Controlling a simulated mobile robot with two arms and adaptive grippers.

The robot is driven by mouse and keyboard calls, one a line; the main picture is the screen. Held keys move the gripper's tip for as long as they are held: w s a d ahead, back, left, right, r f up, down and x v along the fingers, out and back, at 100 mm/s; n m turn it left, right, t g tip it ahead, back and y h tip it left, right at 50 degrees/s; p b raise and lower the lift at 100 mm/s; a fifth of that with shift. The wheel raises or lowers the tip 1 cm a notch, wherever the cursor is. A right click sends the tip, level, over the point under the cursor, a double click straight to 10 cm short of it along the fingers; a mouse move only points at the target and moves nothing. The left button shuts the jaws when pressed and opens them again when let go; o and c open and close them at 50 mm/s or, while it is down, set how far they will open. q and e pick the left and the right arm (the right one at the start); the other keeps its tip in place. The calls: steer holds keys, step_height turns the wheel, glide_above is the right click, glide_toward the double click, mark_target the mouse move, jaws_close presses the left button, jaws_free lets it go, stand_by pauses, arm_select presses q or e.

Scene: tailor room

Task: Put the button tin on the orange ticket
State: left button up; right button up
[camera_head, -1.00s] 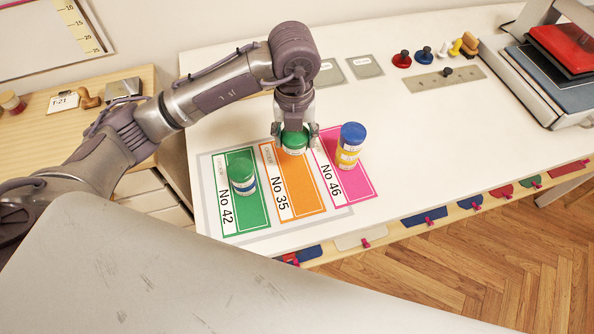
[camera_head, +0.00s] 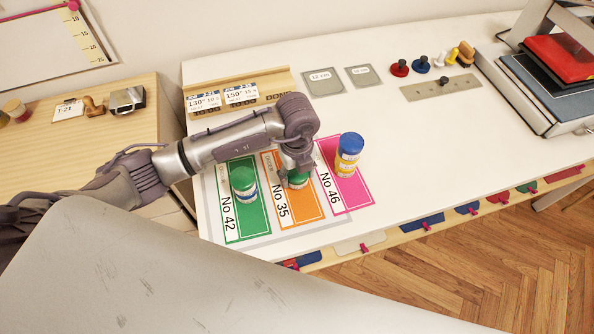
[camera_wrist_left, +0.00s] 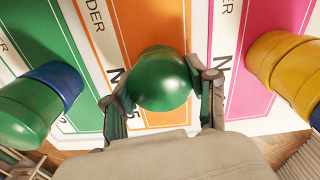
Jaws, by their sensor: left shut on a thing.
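My left gripper (camera_head: 296,177) is shut on a green tin (camera_head: 299,183) over the middle of the orange ticket (camera_head: 307,211), marked No 35. In the left wrist view the tin's rounded green top (camera_wrist_left: 160,76) sits between the two fingers (camera_wrist_left: 163,97), with the orange ticket (camera_wrist_left: 138,22) behind it. I cannot tell whether the tin's base touches the ticket. Much of the tin is hidden by the gripper in the head view. My right gripper is not in view.
A green-lidded tin (camera_head: 244,179) stands on the green ticket (camera_head: 249,219), left of the held tin. A yellow tin with a blue lid (camera_head: 348,155) stands on the pink ticket (camera_head: 356,196), to the right. A wooden board with display cards (camera_head: 238,98) lies behind my arm.

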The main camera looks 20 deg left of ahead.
arm_select(q)
steer(key=shift+f, duration=0.15)
steer(key=shift+f, duration=0.1)
steer(key=shift+f, duration=0.15)
steer(key=o, duration=1.2)
steer(key=shift+r, duration=0.25)
step_height(320, 180, up, 11)
steer(key=b, duration=0.3)
steer(key=shift+r, duration=0.5)
